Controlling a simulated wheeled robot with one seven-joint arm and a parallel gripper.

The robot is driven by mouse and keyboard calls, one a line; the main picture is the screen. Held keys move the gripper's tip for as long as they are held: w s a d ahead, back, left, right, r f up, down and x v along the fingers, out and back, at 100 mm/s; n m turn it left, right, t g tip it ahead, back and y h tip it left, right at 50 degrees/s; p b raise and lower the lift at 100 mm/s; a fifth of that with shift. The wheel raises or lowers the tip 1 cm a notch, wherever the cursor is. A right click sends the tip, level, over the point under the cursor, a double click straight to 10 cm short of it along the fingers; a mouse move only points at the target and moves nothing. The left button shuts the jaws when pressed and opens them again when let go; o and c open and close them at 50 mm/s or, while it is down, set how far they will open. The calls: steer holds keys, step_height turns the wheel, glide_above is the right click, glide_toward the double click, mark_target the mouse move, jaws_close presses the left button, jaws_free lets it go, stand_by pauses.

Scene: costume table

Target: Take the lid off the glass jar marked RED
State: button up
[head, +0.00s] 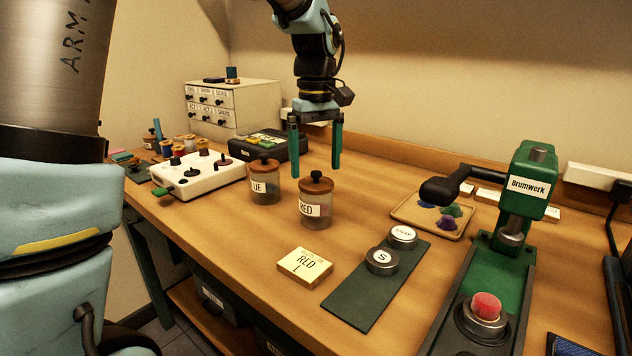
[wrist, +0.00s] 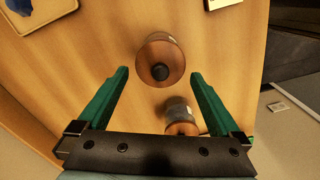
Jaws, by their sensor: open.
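The glass jar marked RED (head: 314,211) stands upright on the table. Its brown wooden lid (head: 316,184) with a dark round knob sits on top. In the wrist view the lid (wrist: 160,62) shows from above, just beyond and between my fingertips. My gripper (head: 315,170) is open and empty, pointing down above and slightly behind the jars in the head view; its green fingers also show in the wrist view (wrist: 158,75). No finger is seen touching the lid. The jar's contents are hard to make out.
A second lidded jar, its label partly reading "UE" (head: 263,188), stands close to the left. A yellow box marked RED L (head: 304,266) lies in front. A green mat (head: 358,304) with two round tins, a tray (head: 408,212) and a green press (head: 518,215) are to the right.

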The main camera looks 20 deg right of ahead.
mark_target(316, 179)
steer(key=shift+s+f, duration=0.1)
steer(key=shift+f, duration=1.25)
steer(key=shift+c, duration=0.4)
steer(key=c, duration=0.9)
steer(key=shift+r, duration=0.1)
steer(key=shift+c, duration=0.2)
